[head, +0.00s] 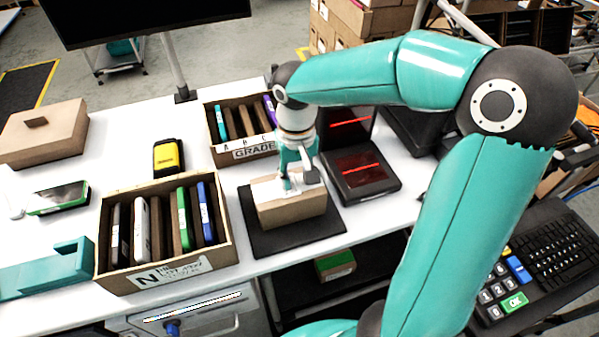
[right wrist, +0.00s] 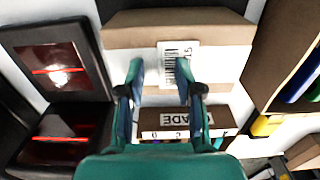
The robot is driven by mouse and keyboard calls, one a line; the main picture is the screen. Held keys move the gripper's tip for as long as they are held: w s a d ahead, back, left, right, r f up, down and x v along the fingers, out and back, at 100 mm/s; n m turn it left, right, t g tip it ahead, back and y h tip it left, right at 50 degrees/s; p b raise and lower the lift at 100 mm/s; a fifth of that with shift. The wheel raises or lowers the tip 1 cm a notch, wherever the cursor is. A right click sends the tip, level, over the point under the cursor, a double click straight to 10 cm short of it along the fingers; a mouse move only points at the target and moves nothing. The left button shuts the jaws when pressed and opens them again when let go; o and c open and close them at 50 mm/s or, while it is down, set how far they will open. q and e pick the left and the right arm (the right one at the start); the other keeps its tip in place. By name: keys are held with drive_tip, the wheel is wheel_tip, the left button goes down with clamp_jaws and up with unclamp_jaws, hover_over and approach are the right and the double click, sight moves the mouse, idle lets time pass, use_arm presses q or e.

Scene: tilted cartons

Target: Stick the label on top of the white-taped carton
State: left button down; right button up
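A brown carton (head: 292,209) sits on a black mat (head: 262,238) near the table's front edge. It also shows in the right wrist view (right wrist: 225,62). A white label with a barcode (right wrist: 180,53) appears to lie flat against the carton's light upper face. My right gripper (head: 292,186) is just over the carton, pointing down. In the right wrist view its fingers (right wrist: 160,72) are apart, and the right fingertip overlaps the label. Whether the fingertips touch the carton is unclear. My left gripper is not in view.
An open box of upright folders (head: 212,262) stands left of the mat. Another box marked GRADE (head: 247,154) stands behind the carton. A scanner with red lines (head: 361,172) is at the right. A closed carton (head: 45,133) and yellow device (head: 168,157) are farther left.

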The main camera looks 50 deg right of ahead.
drive_tip(key=shift+r, duration=0.1)
wheel_tip(320, 180, up, 11)
wheel_tip(320, 180, up, 7)
drive_tip(key=p, duration=0.6)
hover_over(296, 179)
drive_tip(key=shift+d, duration=0.1)
drive_tip(key=shift+f, duration=0.2)
idle(0.5)
